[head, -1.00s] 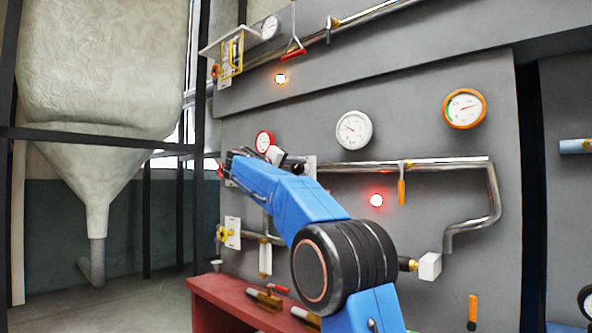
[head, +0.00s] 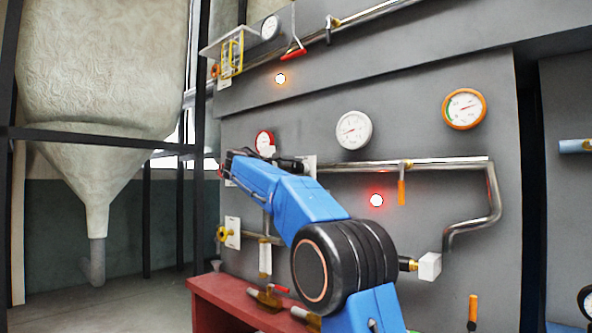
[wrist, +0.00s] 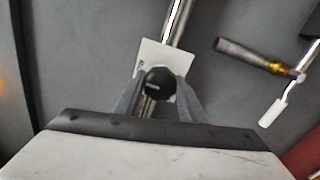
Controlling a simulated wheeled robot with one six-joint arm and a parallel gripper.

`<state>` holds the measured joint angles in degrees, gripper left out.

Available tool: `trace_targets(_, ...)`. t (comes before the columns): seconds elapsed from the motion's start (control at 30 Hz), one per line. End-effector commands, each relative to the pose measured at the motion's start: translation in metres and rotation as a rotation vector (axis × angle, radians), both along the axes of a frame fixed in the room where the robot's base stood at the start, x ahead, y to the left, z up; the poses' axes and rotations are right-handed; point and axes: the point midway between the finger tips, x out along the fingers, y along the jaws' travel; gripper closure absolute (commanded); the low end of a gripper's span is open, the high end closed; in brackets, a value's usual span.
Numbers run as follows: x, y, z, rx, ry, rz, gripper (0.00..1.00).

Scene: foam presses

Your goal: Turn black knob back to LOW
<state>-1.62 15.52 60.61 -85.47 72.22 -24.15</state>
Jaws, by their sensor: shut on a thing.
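The black knob (wrist: 159,79) sits on a white plate (wrist: 151,54) in the wrist view, with a short light mark on its face lying nearly level across the picture. My gripper (wrist: 158,86) has one finger on each side of the knob and is shut on it. The plate's lettering is too small to read, so I cannot tell which setting the mark points at. In the head view my blue arm reaches to the panel's left part and hides the knob and the fingers.
A metal pipe (wrist: 178,20) runs behind the plate. In the head view, a white gauge (head: 353,130), orange gauge (head: 464,108) and lit red lamp (head: 376,200) are on the panel. A red bench (head: 235,302) stands below.

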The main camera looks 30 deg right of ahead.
Motion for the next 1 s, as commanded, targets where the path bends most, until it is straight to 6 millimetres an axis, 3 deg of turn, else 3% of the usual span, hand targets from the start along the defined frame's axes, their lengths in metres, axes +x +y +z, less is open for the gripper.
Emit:
trace_targets(0.6, 0.0010, 0.0008, -0.0013, -0.015, 0.045, 0.002, 0.86)
trace_targets(0.63, 0.0010, 0.0008, -0.0013, -0.015, 0.045, 0.002, 0.61)
trace_targets(0.7, 0.0010, 0.0007, -0.0013, -0.015, 0.045, 0.001, 0.45)
trace_targets(1.0, 0.0002, 0.0008, -0.0006, -0.015, 0.042, 0.001, 0.45)
